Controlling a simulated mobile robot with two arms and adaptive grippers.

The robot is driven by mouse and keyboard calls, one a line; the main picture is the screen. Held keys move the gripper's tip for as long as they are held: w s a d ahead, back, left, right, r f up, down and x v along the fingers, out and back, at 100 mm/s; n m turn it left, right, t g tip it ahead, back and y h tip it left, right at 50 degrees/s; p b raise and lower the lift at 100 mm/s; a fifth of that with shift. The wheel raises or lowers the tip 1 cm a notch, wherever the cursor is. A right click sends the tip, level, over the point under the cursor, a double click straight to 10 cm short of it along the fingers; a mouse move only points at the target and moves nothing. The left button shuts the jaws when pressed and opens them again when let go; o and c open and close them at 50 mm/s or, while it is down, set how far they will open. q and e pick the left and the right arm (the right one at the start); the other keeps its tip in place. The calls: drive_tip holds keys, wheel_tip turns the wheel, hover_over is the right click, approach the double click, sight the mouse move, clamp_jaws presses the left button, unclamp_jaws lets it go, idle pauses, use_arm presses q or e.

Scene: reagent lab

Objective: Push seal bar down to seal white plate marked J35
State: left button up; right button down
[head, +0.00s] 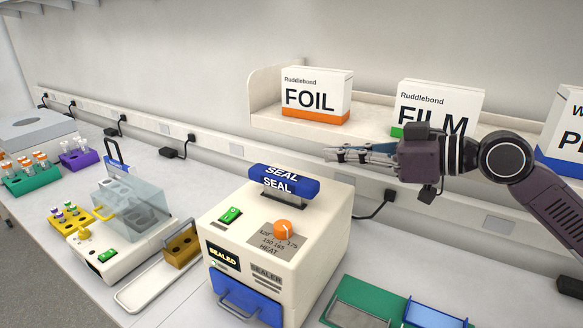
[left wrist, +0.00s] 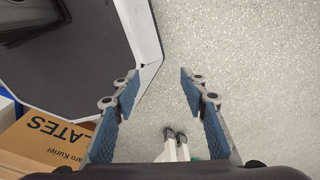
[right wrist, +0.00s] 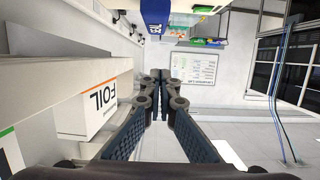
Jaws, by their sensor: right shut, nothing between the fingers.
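The sealer (head: 265,262) is a cream box on the bench. Its blue seal bar (head: 284,184), marked SEAL, sits on top at the back. Its small display (head: 222,255) reads SEALED. A blue drawer with a handle (head: 243,302) is at its front. I see no white plate marked J35. My right gripper (head: 332,154) is above and to the right of the seal bar, apart from it, in front of the shelf. Its fingers are shut and empty, also in the right wrist view (right wrist: 160,76). My left gripper (left wrist: 160,78) is open and empty above the floor.
A shelf holds a FOIL box (head: 316,95) and a FILM box (head: 440,105) behind my right gripper. A green mat (head: 372,288) with trays lies right of the sealer. A clear-lidded device (head: 130,215) and tube racks stand to the left.

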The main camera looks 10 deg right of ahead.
sight(292, 189)
drive_tip(key=p+x, duration=0.2)
drive_tip(key=x, duration=0.1)
drive_tip(key=p+x, duration=0.1)
drive_tip(key=x, duration=0.1)
drive_tip(key=shift+w+a+r, duration=0.1)
drive_tip(key=shift+w+r, duration=0.15)
drive_tip(key=shift+w, duration=0.1)
drive_tip(key=p+x, duration=0.2)
drive_tip(key=x, duration=0.3)
drive_tip(key=shift+f+p, duration=0.15)
drive_tip(key=shift+p, duration=0.15)
wheel_tip(292, 189, down, 3)
drive_tip(key=shift+w+p, duration=0.15)
drive_tip(key=shift+p, duration=0.2)
drive_tip(key=shift+f, duration=0.8)
wheel_tip(292, 189, down, 4)
drive_tip(key=b, duration=0.3)
drive_tip(key=shift+f, duration=0.15)
use_arm(q)
drive_tip(key=w+r, duration=0.3)
drive_tip(key=shift+w+d+r, duration=0.1)
drive_tip(key=shift+w+d, duration=0.05)
drive_tip(key=shift+w, duration=0.1)
drive_tip(key=shift+s, duration=0.1)
